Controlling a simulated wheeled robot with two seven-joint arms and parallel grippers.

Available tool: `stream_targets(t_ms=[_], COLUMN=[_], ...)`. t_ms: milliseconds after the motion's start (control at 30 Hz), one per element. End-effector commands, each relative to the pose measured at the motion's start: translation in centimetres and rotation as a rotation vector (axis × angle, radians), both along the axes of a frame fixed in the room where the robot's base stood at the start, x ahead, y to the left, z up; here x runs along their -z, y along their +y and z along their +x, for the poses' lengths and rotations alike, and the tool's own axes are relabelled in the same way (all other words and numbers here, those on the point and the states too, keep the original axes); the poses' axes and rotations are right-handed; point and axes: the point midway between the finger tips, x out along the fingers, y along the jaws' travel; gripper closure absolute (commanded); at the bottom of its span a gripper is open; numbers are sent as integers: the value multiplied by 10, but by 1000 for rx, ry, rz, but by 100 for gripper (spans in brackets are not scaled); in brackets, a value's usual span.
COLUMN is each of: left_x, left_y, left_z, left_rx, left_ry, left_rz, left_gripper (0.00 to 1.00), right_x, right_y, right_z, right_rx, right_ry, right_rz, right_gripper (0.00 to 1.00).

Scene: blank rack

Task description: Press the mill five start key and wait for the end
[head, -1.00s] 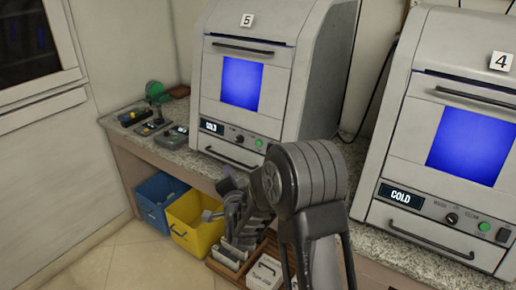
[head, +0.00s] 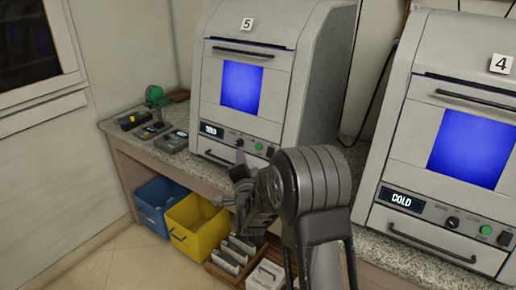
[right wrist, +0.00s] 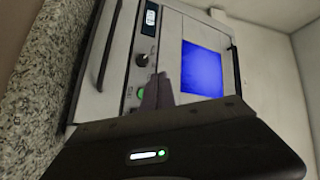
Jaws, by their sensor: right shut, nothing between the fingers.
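Mill five (head: 297,60), with a "5" label, stands on the counter in the head view. Its window glows blue and its display (head: 211,131) seems to read COLD. A dark knob (head: 239,141) and a round green key (head: 259,145) sit below the window; their lettering is too small to read. My right gripper (head: 240,158) is shut and empty, just in front of the panel. In the right wrist view its fingertips (right wrist: 158,90) appear right beside the green key (right wrist: 141,93); I cannot tell if they touch it. My left gripper is not in view.
Mill four (head: 420,150) stands to the right, also showing COLD. Small devices (head: 172,142) lie on the counter (head: 185,165) left of mill five. A blue bin (head: 155,200), a yellow bin (head: 197,228) and a wooden crate (head: 222,268) stand on the floor below.

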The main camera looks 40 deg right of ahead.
Motion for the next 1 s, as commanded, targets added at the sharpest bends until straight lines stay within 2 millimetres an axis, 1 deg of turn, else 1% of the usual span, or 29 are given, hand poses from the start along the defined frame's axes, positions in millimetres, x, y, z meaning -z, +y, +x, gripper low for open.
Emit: stream_targets(t_ms=[33,267,300,433,633,1000], left_x=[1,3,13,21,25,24], left_y=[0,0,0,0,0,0], left_z=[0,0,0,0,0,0], left_rx=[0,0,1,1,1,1], left_ry=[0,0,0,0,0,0], left_rz=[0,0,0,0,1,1], left_gripper=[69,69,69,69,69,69], right_x=[2,10,15,16,14,14], right_y=[-8,-36,-41,-52,-59,-59], right_z=[1,10,11,15,17,17], right_rx=[3,3,3,2,1,0], right_ry=[2,2,-1,-1,0,1], right_rz=[-1,-2,0,1,1,0], right_gripper=[100,100,100,100,100,100])
